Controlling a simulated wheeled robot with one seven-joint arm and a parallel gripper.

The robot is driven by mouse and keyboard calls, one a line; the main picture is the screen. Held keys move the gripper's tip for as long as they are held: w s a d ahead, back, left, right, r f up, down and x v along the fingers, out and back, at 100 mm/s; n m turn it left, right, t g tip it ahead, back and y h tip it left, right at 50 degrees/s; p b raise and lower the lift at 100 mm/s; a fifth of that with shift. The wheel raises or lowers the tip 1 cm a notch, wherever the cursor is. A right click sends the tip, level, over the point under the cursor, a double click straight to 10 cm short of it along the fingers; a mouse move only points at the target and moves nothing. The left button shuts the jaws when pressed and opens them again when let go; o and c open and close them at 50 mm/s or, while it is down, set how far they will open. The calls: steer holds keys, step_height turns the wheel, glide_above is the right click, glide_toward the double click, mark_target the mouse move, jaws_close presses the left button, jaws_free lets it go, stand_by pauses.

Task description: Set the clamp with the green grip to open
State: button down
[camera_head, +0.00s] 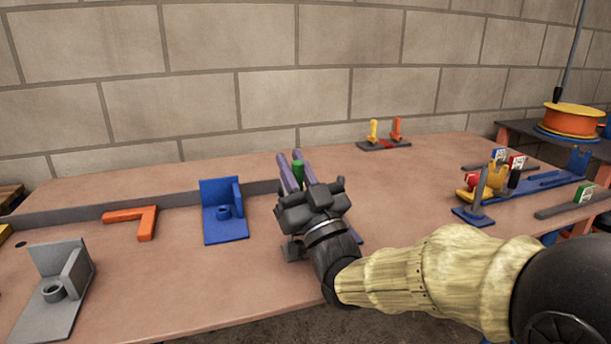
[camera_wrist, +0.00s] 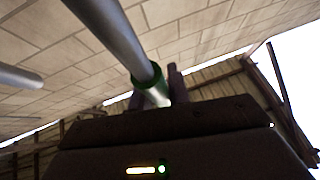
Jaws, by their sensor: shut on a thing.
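My gripper (camera_head: 295,185) is at this spot, shut on the green grip. In the wrist view, the green grip (camera_wrist: 153,86) shows just above the dark gripper body, at the end of a thick grey rod (camera_wrist: 110,30). Most of the clamp's lower part is hidden behind my gripper and wrist. A bit of blue shows just right of my wrist. I cannot tell the clamp's setting.
A blue angled bracket (camera_head: 223,225) stands left of my gripper. An orange L-shaped piece (camera_head: 133,219) and a grey bracket (camera_head: 55,300) lie further left. A base with yellow and orange levers (camera_head: 384,143) is at the back. Several coloured fixtures (camera_head: 490,185) stand right. The table between is clear.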

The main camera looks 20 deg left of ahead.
steer(key=shift+f, duration=0.1)
stand_by(0.3)
steer(key=c, duration=1.3)
jaws_free()
steer(key=shift+d, duration=0.1)
steer(key=shift+s+d+f+p, duration=0.3)
steer(key=shift+s+d, duration=0.05)
steer(key=shift+d, duration=0.05)
steer(key=shift+s+d+f, duration=0.2)
steer(key=shift+s+d, duration=1.25)
steer(key=shift+d, duration=0.25)
steer(key=shift+s+d+f, duration=0.15)
steer(key=shift+s+d, duration=1.25)
steer(key=shift+d, duration=0.3)
steer(key=shift+s+d+f, duration=0.2)
steer(key=shift+s+d, duration=1.25)
steer(key=shift+d, duration=0.25)
